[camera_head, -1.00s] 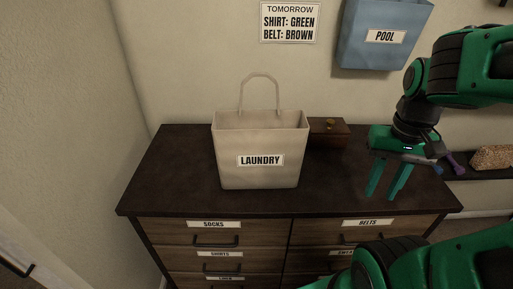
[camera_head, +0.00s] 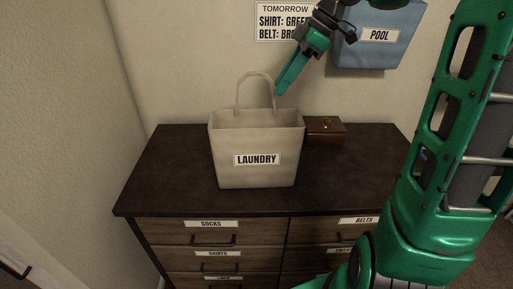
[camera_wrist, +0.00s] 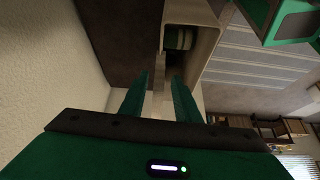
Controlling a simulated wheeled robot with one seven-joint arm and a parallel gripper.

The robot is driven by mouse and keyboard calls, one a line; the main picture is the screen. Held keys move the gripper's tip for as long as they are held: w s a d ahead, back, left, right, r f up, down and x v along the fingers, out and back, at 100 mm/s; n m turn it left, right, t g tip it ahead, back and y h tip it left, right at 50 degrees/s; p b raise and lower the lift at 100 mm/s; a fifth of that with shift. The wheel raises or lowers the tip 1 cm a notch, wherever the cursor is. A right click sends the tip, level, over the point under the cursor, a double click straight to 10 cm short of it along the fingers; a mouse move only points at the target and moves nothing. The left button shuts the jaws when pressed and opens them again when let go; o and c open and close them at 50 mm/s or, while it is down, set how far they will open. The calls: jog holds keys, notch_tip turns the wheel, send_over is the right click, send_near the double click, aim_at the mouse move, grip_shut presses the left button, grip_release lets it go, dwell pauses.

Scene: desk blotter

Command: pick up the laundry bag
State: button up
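The laundry bag (camera_head: 230,140) is a beige open-topped bag with a LAUNDRY label, standing upright on the dresser (camera_head: 170,185). Its handle loop (camera_head: 239,92) rises above the rim. My gripper (camera_head: 281,91) is above the bag, with its fingertips close to the right side of the loop. In the wrist view my gripper (camera_wrist: 160,75) is open, its two green fingers apart. The bag's opening (camera_wrist: 208,38) shows beyond them, with green contents inside. A pale strip, seemingly the handle, appears between the fingers; I cannot tell if they touch it.
A small brown wooden box (camera_head: 325,131) stands right of the bag. A blue POOL bag (camera_head: 378,50) hangs on the wall near my arm. A notice (camera_head: 272,22) is on the wall behind. The dresser top is clear left of the bag.

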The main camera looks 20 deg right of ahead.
aim_at(261, 110)
jog(key=shift+n, duration=0.3)
jog(key=x, duration=1.1)
jog(key=shift+w+a+r, duration=0.1)
jog(key=shift+a+r, duration=0.15)
jog(key=shift+a, duration=0.1)
grip_shut()
dwell(0.8)
